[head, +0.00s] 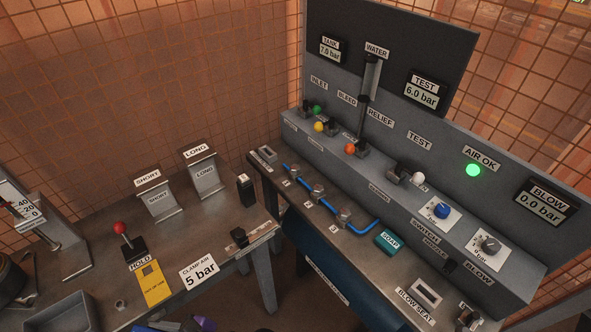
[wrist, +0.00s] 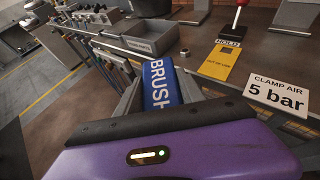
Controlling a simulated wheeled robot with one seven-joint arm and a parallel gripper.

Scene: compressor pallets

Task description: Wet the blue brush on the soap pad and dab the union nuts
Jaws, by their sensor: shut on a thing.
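My gripper (wrist: 160,100) is shut on the blue brush (wrist: 159,82), whose side reads BRUSH in the wrist view. The brush's tip is hard to make out there. In the head view only a sliver of my purple gripper (head: 204,323) shows at the bottom edge, well left of and nearer than the soap pad. The teal soap pad (head: 388,242), marked SOAP, sits on the right bench. Metal union nuts (head: 318,191) sit along a blue tube (head: 360,229) on the same bench, one of them near the tube's bend (head: 344,215).
A red-knobbed lever (head: 121,228), a yellow tag (head: 152,283) and a clamp air sign (head: 200,272) are on the left bench. A grey bin (head: 69,312) is at its near left. SHORT and LONG stands (head: 204,178) rise behind. A valve panel (head: 415,200) backs the right bench.

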